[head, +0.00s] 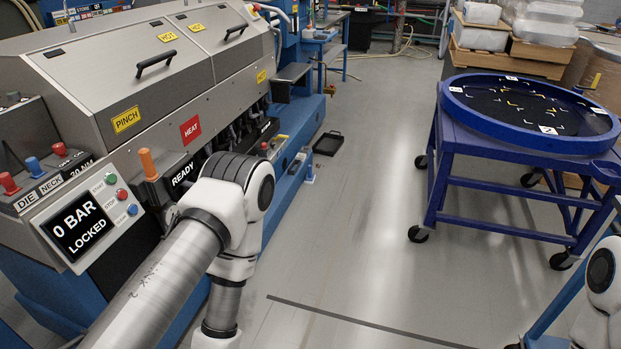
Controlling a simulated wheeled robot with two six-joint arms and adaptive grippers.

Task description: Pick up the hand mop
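I cannot make out a hand mop in the head view. My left arm comes in from the lower left and bends downward at its joint in front of the machine; its gripper is out of the frame. Only a white joint of my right arm shows at the lower right edge, and its gripper is also out of the frame.
A grey and blue machine (205,58) with a "0 BAR LOCKED" screen (85,222) and an orange-topped lever (147,163) fills the left. A blue wheeled cart (505,189) with a round blue-rimmed top stands right. A black tray (328,143) lies on open grey floor (345,225).

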